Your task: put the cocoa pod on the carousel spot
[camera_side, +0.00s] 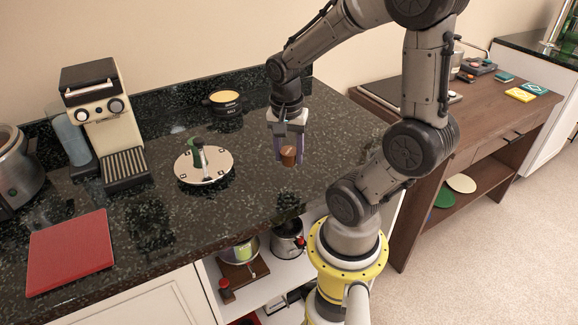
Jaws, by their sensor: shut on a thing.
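My gripper (289,155) points down over the right part of the dark countertop. It is shut on a small brown thing, which looks like the cocoa pod (288,156). I cannot tell whether the pod is clear of the counter or touching it. The carousel (215,175) is a round pale disc to the left of my gripper, with small dark spots near its rim. The gripper fingers hide part of the pod.
A coffee machine (103,120) and a red board (70,252) lie left of the carousel. The counter (235,218) is bare between carousel and gripper. A wooden side table (485,125) stands at the right.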

